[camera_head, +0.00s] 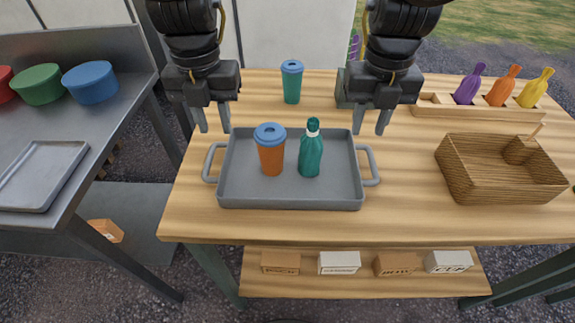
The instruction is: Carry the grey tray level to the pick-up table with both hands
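The grey tray (290,188) lies flat on the wooden table, with a loop handle at its left end and another at its right end. An orange cup with a blue lid (271,158) and a teal bottle (311,155) stand upright on it. My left gripper (213,130) is open and empty, just above and behind the left handle. My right gripper (370,131) is open and empty, above and behind the right handle. Neither appears to touch the tray. Which table is the pick-up table, I cannot tell.
A teal cup (292,84) stands behind the tray. A wicker basket (464,183) and a wooden rack (437,110) with several coloured bottles are on the right. A metal table (75,123) on the left holds several bowls and a flat grey tray (38,178). A gap separates the tables.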

